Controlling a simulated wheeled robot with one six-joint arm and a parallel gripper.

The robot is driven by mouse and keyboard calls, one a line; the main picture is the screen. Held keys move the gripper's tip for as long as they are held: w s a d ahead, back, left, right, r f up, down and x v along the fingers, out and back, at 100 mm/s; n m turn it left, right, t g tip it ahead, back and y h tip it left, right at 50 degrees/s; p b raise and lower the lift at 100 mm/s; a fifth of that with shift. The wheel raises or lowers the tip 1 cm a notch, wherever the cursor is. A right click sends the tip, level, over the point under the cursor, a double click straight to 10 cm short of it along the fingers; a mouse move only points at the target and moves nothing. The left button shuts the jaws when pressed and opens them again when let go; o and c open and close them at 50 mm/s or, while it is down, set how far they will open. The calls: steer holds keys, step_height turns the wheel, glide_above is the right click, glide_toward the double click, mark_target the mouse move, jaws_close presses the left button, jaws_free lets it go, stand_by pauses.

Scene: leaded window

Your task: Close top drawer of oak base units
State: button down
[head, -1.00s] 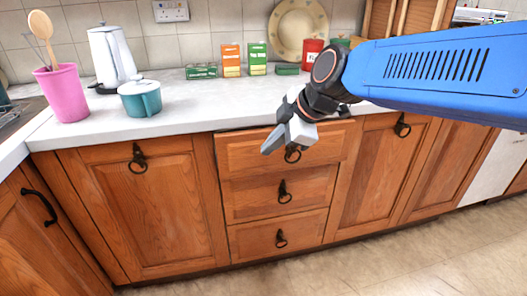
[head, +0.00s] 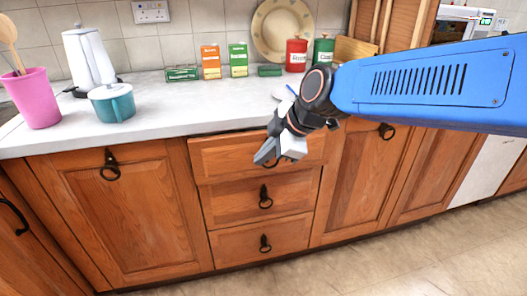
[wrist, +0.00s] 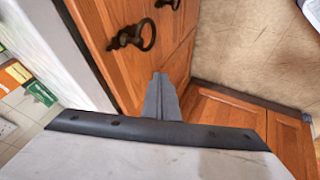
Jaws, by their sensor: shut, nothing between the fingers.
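The top drawer (head: 222,160) of the oak base units is a wide wooden front just under the worktop, above two more drawers. A dark gap shows along its top edge, and its front seems to stand slightly out. Its dark ring handle is partly hidden behind my gripper (head: 261,158). My gripper is shut and empty, in front of the drawer's right half; I cannot tell whether it touches. In the wrist view the closed fingers (wrist: 160,95) point towards wooden fronts, with a dark ring handle (wrist: 146,35) beyond; which front carries it is unclear.
The middle drawer (head: 230,204) and bottom drawer (head: 235,245) look flush. Cupboard doors flank them. The pale worktop (head: 170,118) holds a teal pot (head: 112,104), a pink utensil pot (head: 34,100), a white kettle (head: 87,58), packets and tins. The floor (head: 430,245) in front is clear.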

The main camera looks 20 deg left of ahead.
mark_target(247, 154)
steer(key=w+a+f, duration=0.2)
steer(key=a+f, duration=0.1)
steer(key=w+a+f, duration=0.1)
steer(key=f, duration=0.1)
steer(key=shift+w+a, duration=0.15)
steer(key=shift+a, duration=0.1)
steer(key=shift+w+a, duration=0.45)
steer(key=shift+w, duration=0.25)
steer(key=shift+w+a, duration=0.35)
steer(key=shift+w, duration=0.25)
steer(key=shift+w+a, duration=0.35)
steer(key=shift+w, duration=0.2)
steer(key=shift+s, duration=0.1)
